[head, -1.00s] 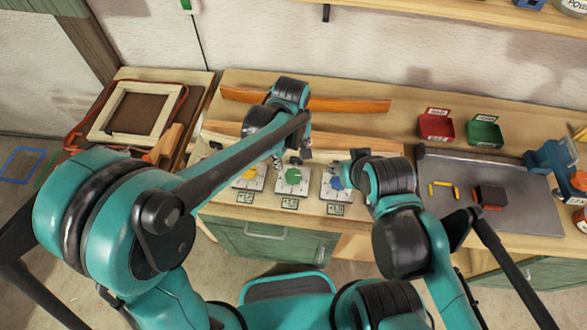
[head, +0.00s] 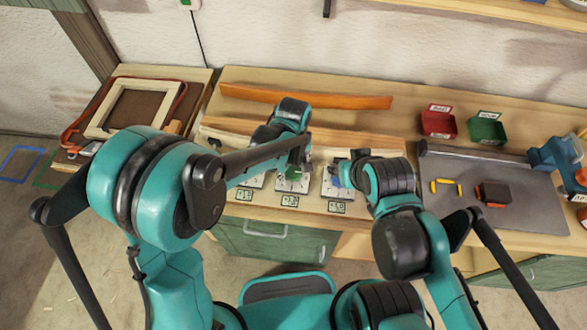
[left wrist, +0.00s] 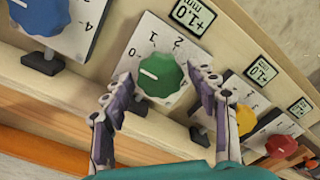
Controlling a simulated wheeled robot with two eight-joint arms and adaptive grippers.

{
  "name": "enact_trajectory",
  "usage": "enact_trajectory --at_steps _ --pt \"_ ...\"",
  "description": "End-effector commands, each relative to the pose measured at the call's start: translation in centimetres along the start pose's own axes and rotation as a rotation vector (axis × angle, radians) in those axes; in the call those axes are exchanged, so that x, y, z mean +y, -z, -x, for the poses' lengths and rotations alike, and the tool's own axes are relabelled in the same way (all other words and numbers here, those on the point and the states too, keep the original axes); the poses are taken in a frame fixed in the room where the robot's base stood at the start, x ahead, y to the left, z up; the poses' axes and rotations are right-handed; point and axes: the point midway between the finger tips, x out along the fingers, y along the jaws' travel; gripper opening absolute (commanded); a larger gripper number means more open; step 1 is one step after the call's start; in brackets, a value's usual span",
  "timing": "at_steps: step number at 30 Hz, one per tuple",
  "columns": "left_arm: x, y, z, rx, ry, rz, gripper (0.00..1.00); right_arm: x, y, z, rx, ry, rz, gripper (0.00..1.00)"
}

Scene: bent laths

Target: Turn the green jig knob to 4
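The green knob (left wrist: 162,75) sits on a white dial plate (left wrist: 178,37) with printed numbers. Its white mark points between 0 and 1. In the head view the green knob (head: 296,173) is partly covered by my left gripper (head: 300,166). In the left wrist view my left gripper (left wrist: 163,82) is open, with one finger on each side of the knob; whether they touch it I cannot tell. My right gripper (head: 342,168) is near the blue knob's plate, and its fingers are too small and covered to read.
A blue knob (left wrist: 40,15) is beside the green one; a yellow knob (left wrist: 245,118) and a red knob (left wrist: 280,146) are on the other side. Laths (head: 320,98) lie behind. Red (head: 437,124) and green (head: 486,131) bins stand at the right.

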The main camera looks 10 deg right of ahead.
Motion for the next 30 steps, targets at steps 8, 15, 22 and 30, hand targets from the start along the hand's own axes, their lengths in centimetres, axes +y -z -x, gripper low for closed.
enact_trajectory --at_steps 8,15,22,30 --pt "-0.01 0.0 0.01 0.0 0.0 -0.001 0.15 0.0 -0.01 -0.01 0.0 0.0 0.0 0.39" --pt "-0.01 -0.01 -0.02 0.0 0.0 -0.039 0.15 0.0 -0.07 -0.1 0.0 0.0 0.0 0.39" --pt "-0.02 -0.02 -0.06 0.0 0.0 -0.168 0.15 0.0 -0.25 -0.35 0.0 0.0 0.0 0.39" --pt "-0.01 -0.01 -0.07 0.0 0.0 -0.412 0.15 0.0 -0.52 -0.73 0.0 0.0 0.0 0.39"
